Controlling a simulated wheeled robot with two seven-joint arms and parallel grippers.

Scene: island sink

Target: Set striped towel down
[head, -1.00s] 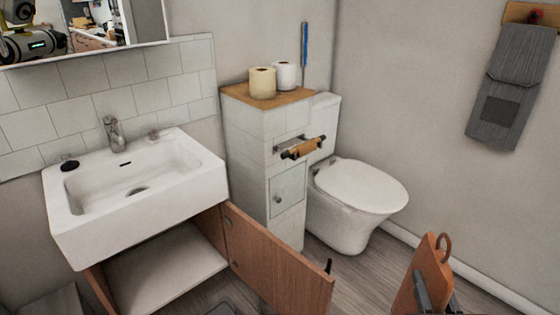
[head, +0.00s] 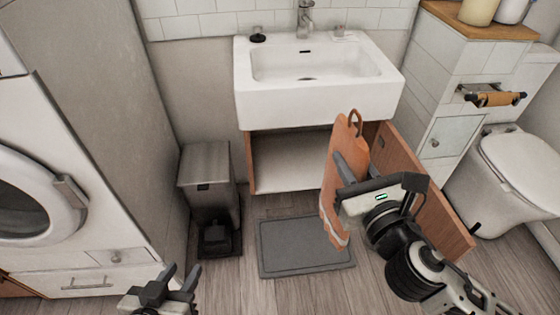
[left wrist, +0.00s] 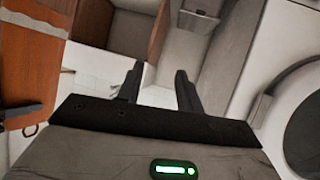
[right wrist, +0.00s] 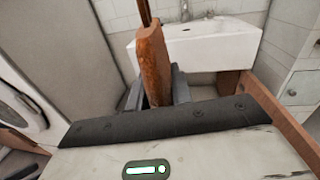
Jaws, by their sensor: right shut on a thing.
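The striped towel (head: 333,198) is orange-brown with a loop at its top and pale stripes near its lower end. It hangs upright in front of the sink cabinet in the head view. My right gripper (head: 350,172) is shut on it, and the right wrist view shows the towel (right wrist: 154,62) edge-on between the fingers. The towel also shows at the left of the left wrist view (left wrist: 32,50). My left gripper (head: 168,283) is low at the bottom of the head view. Its fingers are apart and empty in the left wrist view (left wrist: 158,88).
A white sink (head: 318,98) tops an open cabinet (head: 290,160), its door (head: 432,205) swung out at right. A grey mat (head: 300,247) lies on the floor. A bin (head: 208,185) and washer (head: 70,215) stand left, a toilet (head: 520,165) right. Floor around the mat is clear.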

